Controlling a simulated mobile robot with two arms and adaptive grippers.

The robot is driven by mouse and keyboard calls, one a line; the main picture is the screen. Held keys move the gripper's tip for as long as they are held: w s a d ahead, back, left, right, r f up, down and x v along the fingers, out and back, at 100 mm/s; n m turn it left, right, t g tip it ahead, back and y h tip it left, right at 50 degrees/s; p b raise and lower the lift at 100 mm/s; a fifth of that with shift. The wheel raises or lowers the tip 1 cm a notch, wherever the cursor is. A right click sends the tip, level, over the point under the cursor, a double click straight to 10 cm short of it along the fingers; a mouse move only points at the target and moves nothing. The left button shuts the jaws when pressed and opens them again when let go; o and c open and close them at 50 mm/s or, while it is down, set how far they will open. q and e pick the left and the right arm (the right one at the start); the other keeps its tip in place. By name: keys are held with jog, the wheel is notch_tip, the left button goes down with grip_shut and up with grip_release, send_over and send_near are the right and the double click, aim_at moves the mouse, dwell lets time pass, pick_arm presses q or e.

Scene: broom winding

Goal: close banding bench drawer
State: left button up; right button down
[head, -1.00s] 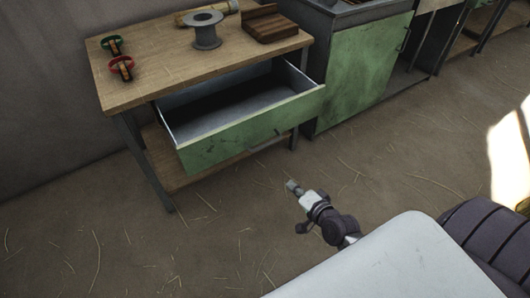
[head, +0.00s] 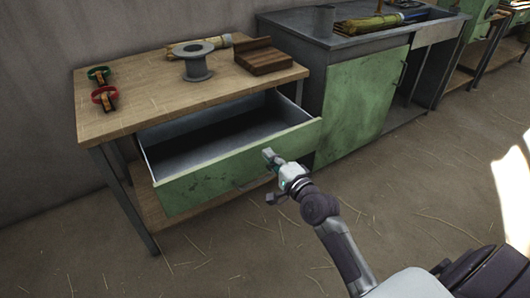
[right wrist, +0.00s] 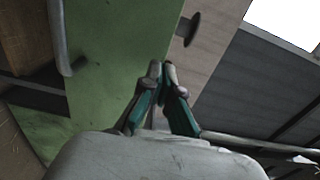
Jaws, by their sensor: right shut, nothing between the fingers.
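The banding bench drawer (head: 225,168) is pulled out and empty, with a worn green front and pale inner walls. It hangs under the wooden top of the banding bench (head: 150,100). A dark handle (head: 252,180) shows on the drawer front, partly behind my right gripper. My right gripper (head: 269,156) is shut and empty, in front of the right half of the drawer front; touching cannot be told. In the right wrist view its fingertips (right wrist: 161,68) are together before a green panel (right wrist: 110,50) with a bar handle (right wrist: 59,38). My left gripper is not in view.
A grey-topped cabinet with a green door (head: 362,105) stands to the right. The straw-littered floor in front is clear.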

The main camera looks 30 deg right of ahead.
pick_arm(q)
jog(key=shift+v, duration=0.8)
pick_arm(e)
jog(key=shift+w+a, duration=0.1)
jog(key=shift+w, duration=1.25)
